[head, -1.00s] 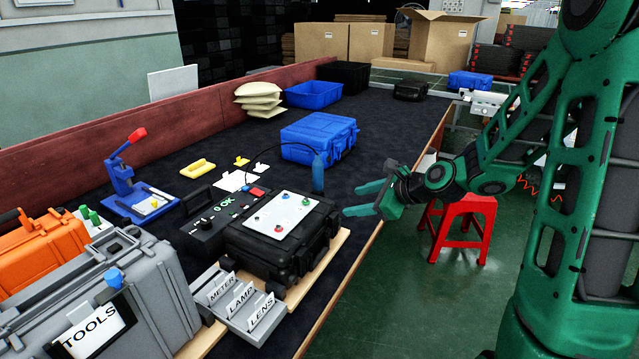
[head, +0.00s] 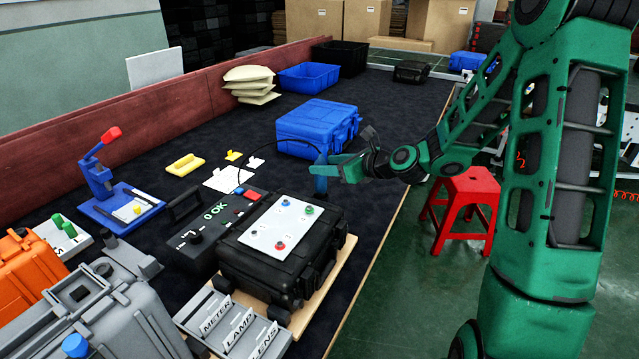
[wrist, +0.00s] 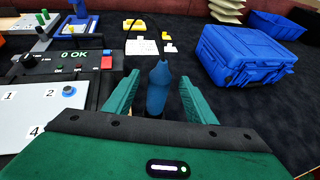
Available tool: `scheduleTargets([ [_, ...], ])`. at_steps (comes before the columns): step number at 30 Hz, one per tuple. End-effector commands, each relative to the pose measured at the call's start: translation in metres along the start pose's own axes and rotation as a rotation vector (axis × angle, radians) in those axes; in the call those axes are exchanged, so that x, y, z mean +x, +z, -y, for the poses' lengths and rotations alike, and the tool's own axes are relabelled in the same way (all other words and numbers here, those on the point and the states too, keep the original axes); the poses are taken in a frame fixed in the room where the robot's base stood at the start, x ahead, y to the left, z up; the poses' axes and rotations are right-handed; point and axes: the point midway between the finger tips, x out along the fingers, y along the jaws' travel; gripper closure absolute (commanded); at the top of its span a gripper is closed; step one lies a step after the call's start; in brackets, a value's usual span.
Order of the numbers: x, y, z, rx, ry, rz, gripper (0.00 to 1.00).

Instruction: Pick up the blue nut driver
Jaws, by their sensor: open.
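The blue nut driver (head: 320,178) stands upright beside the far right corner of the black case, with a dark cable arching from its top. In the wrist view the blue nut driver (wrist: 158,88) sits between the two green fingers, with a gap visible on each side. My gripper (head: 335,166) is open around it, reaching in from the right. My gripper also shows in the wrist view (wrist: 160,98). The lower part of the driver is hidden behind my gripper's body in the wrist view.
The black case (head: 325,255) with a white numbered plate (head: 282,228) is close in front. A black test box (head: 190,238) reads "0 OK". A blue case (head: 315,125) stands behind. A labelled grey card holder (head: 235,330) is at the front. A red stool (head: 465,205) stands on the floor.

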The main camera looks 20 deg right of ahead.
Motion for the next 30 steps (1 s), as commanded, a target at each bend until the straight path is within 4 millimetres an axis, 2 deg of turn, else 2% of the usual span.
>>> scheduleTargets([
  [3, 0.011, -0.001, 0.004, 0.001, -0.005, 0.0, 0.49],
  [10, 0.025, -0.001, 0.005, 0.002, -0.008, 0.0, 0.49],
  [18, 0.06, 0.001, 0.003, 0.003, -0.009, 0.0, 0.49],
  [28, 0.066, 0.002, 0.004, 0.003, -0.011, -0.001, 0.49],
  [29, 0.066, 0.002, 0.004, 0.003, -0.011, -0.001, 0.54],
  [30, 0.066, 0.002, 0.004, 0.003, -0.011, -0.001, 0.64],
])
